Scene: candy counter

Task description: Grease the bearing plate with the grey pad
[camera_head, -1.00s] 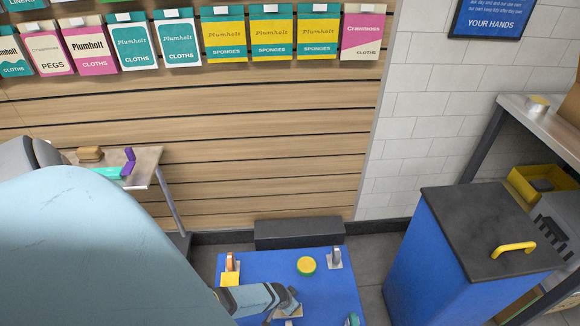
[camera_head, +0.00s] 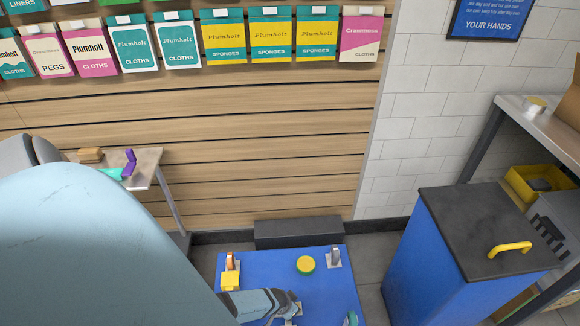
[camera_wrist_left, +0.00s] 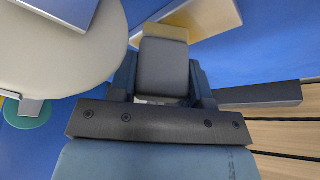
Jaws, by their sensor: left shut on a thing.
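My left gripper (camera_head: 291,309) is low over the front part of the blue tabletop (camera_head: 275,285). In the left wrist view, my left gripper (camera_wrist_left: 163,85) is shut on the grey pad (camera_wrist_left: 164,68), a dark grey block with a tan strip along its far edge. A beige plate (camera_wrist_left: 203,14), which may be the bearing plate, lies just past the pad. I cannot tell whether pad and plate touch. In the head view the gripper mostly hides that spot. My right gripper is not in view.
On the blue top are a round yellow-and-green piece (camera_head: 306,265), a yellow block (camera_head: 230,281) by an orange upright, and a grey upright on a plate (camera_head: 334,258). A blue bin with a black lid (camera_head: 490,225) stands right. A side table (camera_head: 147,160) stands left.

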